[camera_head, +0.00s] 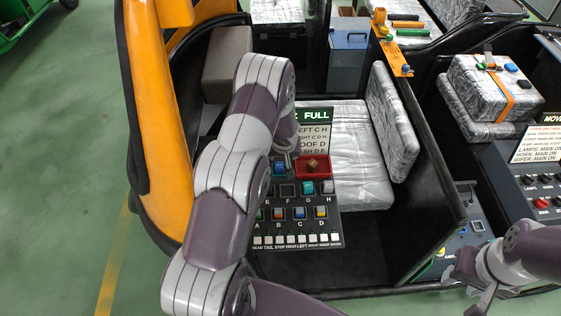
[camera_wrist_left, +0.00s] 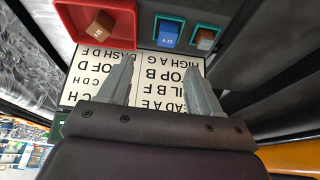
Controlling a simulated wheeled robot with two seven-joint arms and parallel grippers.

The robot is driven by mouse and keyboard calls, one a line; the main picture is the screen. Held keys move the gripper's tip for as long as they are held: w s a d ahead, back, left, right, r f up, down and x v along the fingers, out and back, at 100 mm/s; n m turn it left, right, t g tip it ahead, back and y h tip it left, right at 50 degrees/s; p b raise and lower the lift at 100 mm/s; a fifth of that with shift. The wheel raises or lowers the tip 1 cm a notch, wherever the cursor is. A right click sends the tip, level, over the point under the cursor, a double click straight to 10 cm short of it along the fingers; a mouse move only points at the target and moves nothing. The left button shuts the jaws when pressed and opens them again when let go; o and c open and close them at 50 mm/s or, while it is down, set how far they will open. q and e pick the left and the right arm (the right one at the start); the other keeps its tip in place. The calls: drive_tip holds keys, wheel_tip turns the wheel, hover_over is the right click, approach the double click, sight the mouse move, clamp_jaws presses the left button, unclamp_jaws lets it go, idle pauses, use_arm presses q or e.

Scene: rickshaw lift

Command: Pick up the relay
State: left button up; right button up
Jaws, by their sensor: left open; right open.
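Small relay-like blocks sit on a dark panel (camera_head: 290,240). A brown block (camera_head: 312,164) lies tilted in a red tray (camera_head: 325,173); the block also shows in the left wrist view (camera_wrist_left: 100,25). A blue block (camera_wrist_left: 168,37) sits in a socket beside the tray. Which block is the relay is not clear. My left gripper (camera_wrist_left: 160,63) is open and empty over the white label plate (camera_wrist_left: 150,95), its fingertips toward the tray and sockets. In the head view my left arm hides part of the panel. My right gripper (camera_head: 483,300) is open at the lower right, away from the panel.
More coloured blocks (camera_head: 299,212) fill lettered sockets, and F (camera_head: 288,190) looks empty. A silver seat (camera_head: 350,150) and a dark side wall (camera_head: 425,150) stand right of the panel. An orange body part (camera_head: 160,110) rises at left. Green floor (camera_head: 60,150) lies beyond it.

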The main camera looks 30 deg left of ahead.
sight(279, 165)
use_arm(q)
drive_tip(key=x, duration=0.3)
drive_tip(key=p+x, duration=0.1)
drive_tip(key=x, duration=0.6)
drive_tip(key=shift+s+a+p, duration=0.4)
drive_tip(key=shift+a+f, duration=0.25)
drive_tip(key=shift+f, duration=0.2)
drive_tip(key=shift+d, duration=0.1)
drive_tip(key=c, duration=1.1)
drive_tip(key=shift+c, duration=0.2)
use_arm(e)
drive_tip(key=shift+s+a+r, duration=0.2)
drive_tip(key=shift+s+r, duration=0.05)
drive_tip(key=shift+r, duration=0.15)
drive_tip(key=shift+s+a+r, duration=0.15)
drive_tip(key=shift+s+r, duration=0.05)
drive_tip(key=shift+r, duration=0.2)
